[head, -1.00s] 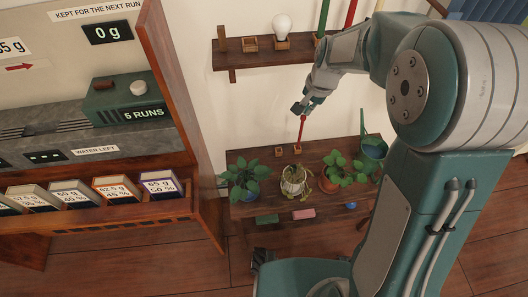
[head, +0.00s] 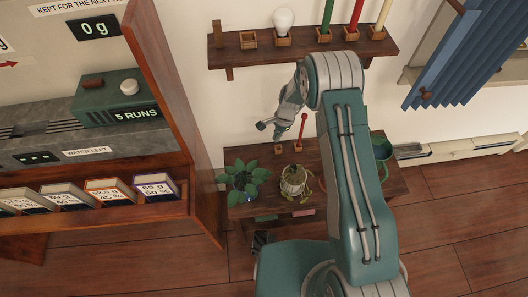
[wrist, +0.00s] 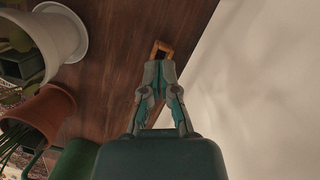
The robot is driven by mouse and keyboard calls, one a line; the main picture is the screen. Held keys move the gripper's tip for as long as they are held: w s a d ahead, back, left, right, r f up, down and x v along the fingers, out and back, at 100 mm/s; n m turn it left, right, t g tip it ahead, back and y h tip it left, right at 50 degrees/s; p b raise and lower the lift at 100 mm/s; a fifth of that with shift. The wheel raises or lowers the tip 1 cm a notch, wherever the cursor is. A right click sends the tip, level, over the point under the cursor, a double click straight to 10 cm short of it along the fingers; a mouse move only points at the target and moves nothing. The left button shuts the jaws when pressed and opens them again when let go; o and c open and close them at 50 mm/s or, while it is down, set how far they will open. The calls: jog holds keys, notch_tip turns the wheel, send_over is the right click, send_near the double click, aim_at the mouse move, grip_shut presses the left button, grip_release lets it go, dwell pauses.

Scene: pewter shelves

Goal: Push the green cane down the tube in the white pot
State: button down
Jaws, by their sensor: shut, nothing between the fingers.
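The green cane (head: 327,14) stands upright in a wooden holder on the upper shelf, its top cut off by the head view. The white pot (head: 293,191) stands on the lower shelf with a drooping plant; it also shows in the wrist view (wrist: 75,35). My gripper (head: 271,131) is shut and empty, above the back of the lower shelf and apart from cane and pot. In the wrist view its fingertips (wrist: 159,66) are in line with a small wooden holder (wrist: 163,47).
A short red stick (head: 302,128) stands close right of my gripper. Red (head: 355,15) and cream (head: 380,14) canes and a bulb (head: 284,20) are on the upper shelf. A leafy plant (head: 240,178) is left of the white pot, a terracotta pot (wrist: 42,115) beside it.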

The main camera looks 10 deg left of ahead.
aim_at(256, 162)
jog(key=x, duration=0.9)
jog(key=shift+s+f, duration=0.15)
jog(key=shift+f, duration=0.25)
jog(key=s+a, duration=0.2)
jog(key=shift+a+f, duration=0.1)
jog(key=shift+a, duration=0.3)
jog(key=shift+s+a, duration=0.2)
jog(key=shift+a, duration=0.1)
jog(key=shift+s+a, duration=0.7)
jog(key=shift+a, duration=0.15)
